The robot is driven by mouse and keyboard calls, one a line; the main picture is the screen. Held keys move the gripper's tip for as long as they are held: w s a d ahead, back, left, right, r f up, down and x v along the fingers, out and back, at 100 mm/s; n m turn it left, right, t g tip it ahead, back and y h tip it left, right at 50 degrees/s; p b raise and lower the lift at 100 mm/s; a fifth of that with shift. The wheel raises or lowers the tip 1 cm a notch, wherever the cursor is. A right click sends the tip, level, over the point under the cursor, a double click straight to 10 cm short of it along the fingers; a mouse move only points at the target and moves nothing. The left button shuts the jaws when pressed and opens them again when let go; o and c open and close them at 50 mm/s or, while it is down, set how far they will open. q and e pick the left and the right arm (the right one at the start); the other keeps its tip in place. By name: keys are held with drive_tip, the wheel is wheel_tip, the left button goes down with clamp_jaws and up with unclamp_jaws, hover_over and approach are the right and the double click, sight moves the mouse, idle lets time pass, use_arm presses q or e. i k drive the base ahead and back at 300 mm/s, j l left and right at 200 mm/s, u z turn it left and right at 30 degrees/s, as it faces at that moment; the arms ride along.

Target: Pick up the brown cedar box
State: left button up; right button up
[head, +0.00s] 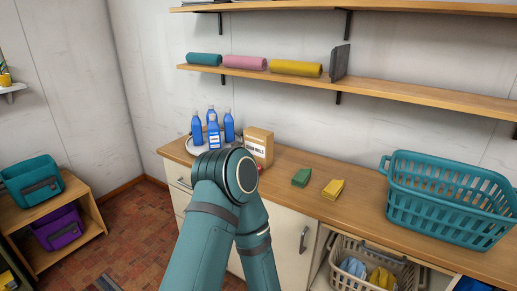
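The brown cedar box (258,137) stands upright on the wooden counter, towards its left end, with a white label on its front. My bent teal arm is in front of it and hides its lower left part. Neither of my grippers shows in the head view, so I cannot see their fingers or whether they touch anything.
Several blue bottles (214,132) stand on a white tray left of the box. Green (301,177) and yellow (333,190) sponges lie to its right, then a teal laundry basket (440,205). A shelf (400,93) runs above the counter.

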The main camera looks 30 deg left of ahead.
sight(260, 141)
drive_tip(key=i+j+z, duration=0.15)
drive_tip(key=j+z, duration=0.2)
drive_tip(key=j, duration=0.75)
drive_tip(key=j+z, duration=0.4)
drive_tip(key=j, duration=0.75)
